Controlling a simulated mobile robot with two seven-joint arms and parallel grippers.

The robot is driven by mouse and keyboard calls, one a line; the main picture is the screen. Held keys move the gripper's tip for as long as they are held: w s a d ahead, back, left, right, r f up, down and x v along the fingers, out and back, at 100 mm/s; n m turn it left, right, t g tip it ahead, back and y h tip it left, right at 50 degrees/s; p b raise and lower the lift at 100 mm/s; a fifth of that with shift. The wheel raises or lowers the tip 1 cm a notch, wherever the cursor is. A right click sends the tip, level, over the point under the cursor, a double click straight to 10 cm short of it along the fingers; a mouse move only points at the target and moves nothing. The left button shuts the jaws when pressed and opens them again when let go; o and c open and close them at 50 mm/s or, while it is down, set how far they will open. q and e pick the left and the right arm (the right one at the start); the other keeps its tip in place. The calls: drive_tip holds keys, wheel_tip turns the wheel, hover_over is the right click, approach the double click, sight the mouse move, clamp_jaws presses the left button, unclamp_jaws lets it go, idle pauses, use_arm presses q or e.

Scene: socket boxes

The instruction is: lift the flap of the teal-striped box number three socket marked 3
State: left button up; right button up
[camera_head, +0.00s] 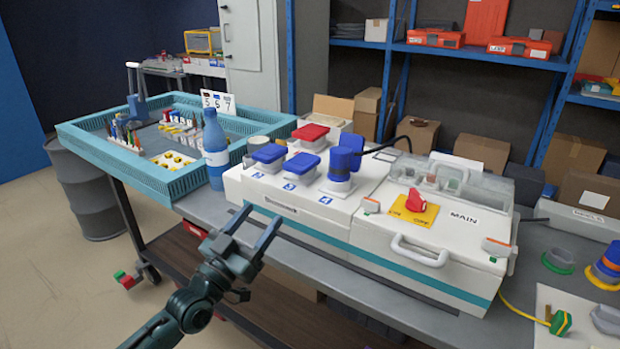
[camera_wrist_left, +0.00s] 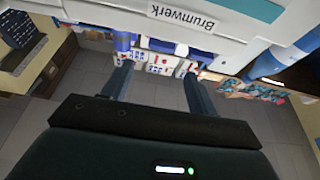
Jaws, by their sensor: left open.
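The white box with the teal stripe (camera_head: 440,285) stands on the grey bench in the head view. Its socket marked 3 has a blue flap (camera_head: 302,163), which appears closed, behind a small blue number label (camera_head: 289,186). A similar blue flap (camera_head: 268,153) is to its left, and a blue plug (camera_head: 341,170) stands in socket 4 to its right. My left gripper (camera_head: 258,222) is open and empty in front of the box's front face, apart from the flap. In the left wrist view its fingers (camera_wrist_left: 158,70) are spread below the box's lettered face (camera_wrist_left: 210,20). My right gripper is not in view.
A red flap (camera_head: 310,132) lies behind the blue ones. A blue bottle (camera_head: 214,150) stands at the box's left end, beside a teal crate (camera_head: 120,165). A red switch (camera_head: 421,201) and a white handle (camera_head: 419,252) are on the box's right part. A black cable rises behind the plug.

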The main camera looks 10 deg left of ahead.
sight(293, 167)
use_arm(q)
drive_tip(key=x, duration=1.4)
drive_tip(key=shift+s+a+r, duration=0.1)
drive_tip(key=shift+a+r, duration=0.15)
drive_tip(key=shift+c, duration=0.5)
drive_tip(key=c, duration=1.1)
